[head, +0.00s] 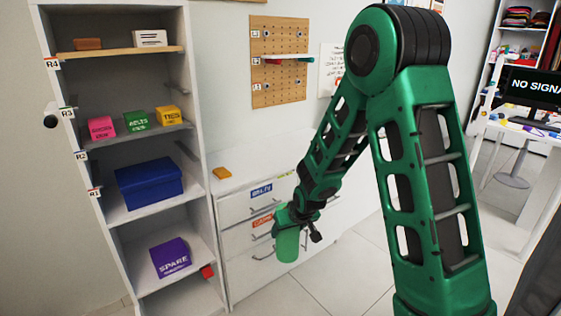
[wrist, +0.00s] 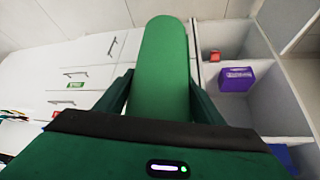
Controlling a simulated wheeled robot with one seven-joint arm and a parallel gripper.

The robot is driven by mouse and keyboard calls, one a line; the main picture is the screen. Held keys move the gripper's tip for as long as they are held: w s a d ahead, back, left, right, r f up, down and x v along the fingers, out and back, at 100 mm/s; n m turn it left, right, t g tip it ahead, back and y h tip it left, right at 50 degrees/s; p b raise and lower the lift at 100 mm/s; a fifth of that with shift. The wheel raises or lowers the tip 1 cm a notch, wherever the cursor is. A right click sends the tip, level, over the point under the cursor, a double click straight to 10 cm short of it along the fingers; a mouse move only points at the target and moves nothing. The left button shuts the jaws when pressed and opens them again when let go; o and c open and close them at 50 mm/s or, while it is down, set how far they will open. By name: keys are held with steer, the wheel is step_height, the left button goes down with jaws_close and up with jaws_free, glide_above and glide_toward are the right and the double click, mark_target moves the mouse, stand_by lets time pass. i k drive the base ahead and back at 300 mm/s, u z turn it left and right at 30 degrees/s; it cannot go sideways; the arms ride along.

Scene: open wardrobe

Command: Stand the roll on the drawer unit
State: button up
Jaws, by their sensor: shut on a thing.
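The roll is a green cylinder (head: 287,247), hanging below my gripper (head: 284,226) in front of the drawer fronts, below the unit's top. In the wrist view the roll (wrist: 163,70) sticks out lengthwise between the two dark green fingers of my gripper (wrist: 161,98), which is shut on it. The drawer unit (head: 236,208) is white, with several handled drawers and labels, standing right of the wardrobe shelves. Its fronts also show at the left of the wrist view (wrist: 85,88). My arm hides its right part in the head view.
The open shelf tower (head: 199,110) stands close on the left, holding a blue box (head: 148,186) and a purple box (head: 170,258). A pegboard (head: 278,60) hangs above.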

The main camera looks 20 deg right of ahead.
mark_target(258, 164)
steer(key=u, duration=0.15)
steer(key=i, duration=1.05)
steer(key=z, duration=0.8)
steer(key=i, duration=0.8)
steer(key=z, duration=0.4)
